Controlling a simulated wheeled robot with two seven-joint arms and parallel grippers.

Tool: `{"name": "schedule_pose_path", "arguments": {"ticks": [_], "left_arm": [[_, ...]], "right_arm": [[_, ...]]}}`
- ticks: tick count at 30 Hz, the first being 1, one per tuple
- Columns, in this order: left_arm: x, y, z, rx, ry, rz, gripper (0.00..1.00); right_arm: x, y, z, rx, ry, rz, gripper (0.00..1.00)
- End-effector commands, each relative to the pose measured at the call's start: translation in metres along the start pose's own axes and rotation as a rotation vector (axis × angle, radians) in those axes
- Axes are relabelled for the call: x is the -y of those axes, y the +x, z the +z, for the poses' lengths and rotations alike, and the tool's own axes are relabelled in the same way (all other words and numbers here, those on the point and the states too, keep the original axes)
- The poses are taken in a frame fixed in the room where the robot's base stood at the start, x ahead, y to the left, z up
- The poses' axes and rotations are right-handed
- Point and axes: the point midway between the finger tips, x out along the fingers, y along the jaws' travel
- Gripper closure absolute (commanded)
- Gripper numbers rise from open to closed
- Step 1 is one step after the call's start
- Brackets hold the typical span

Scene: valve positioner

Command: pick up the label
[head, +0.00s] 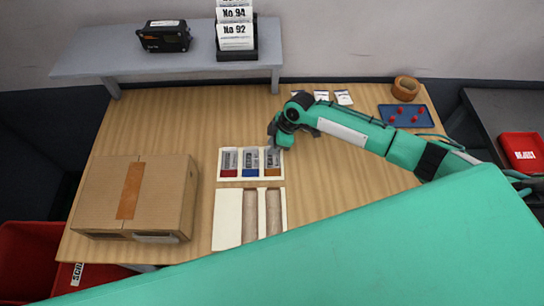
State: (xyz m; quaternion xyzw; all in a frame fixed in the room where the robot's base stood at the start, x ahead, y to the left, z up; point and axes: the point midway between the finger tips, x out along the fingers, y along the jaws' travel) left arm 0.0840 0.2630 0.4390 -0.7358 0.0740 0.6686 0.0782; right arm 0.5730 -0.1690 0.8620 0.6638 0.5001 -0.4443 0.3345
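Printed white cards reading "No 94" and "No 92" (236,36) stand in a black holder on the grey shelf. Several small white cards with print (343,97) lie along the back of the wooden table; which of these is the label I cannot tell. My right gripper (273,142) points down over the back right of a white tray (222,177), left of the small cards and apart from them. Its fingers are small and dark, and the wrist partly covers them. My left gripper is not in view.
The white tray holds red, blue and orange-brown packs. A slotted white tray (228,215) lies in front. A cardboard box (100,195) stands left. Tape (405,88) and a blue tray with red pieces (390,108) lie back right. My teal part hides the front.

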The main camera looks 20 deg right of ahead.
Motion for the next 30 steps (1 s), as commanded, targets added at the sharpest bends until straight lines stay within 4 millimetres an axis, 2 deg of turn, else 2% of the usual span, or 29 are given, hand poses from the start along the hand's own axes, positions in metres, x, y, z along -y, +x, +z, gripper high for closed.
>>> {"name": "schedule_pose_path", "arguments": {"ticks": [7,11,12,25,30], "left_arm": [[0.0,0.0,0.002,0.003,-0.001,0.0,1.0],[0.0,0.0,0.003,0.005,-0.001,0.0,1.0],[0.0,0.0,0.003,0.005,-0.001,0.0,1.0],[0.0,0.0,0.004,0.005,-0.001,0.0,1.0],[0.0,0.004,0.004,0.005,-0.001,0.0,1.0]], "right_arm": [[0.0,0.002,0.0,0.0,0.0,0.0,0.72],[0.0,0.002,0.0,0.0,0.0,0.0,0.97],[0.0,0.002,0.0,0.0,0.0,0.0,1.0],[0.0,0.001,0.0,-0.001,0.0,0.001,1.0],[-0.001,-0.009,-0.005,-0.002,-0.001,0.002,1.0]]}}
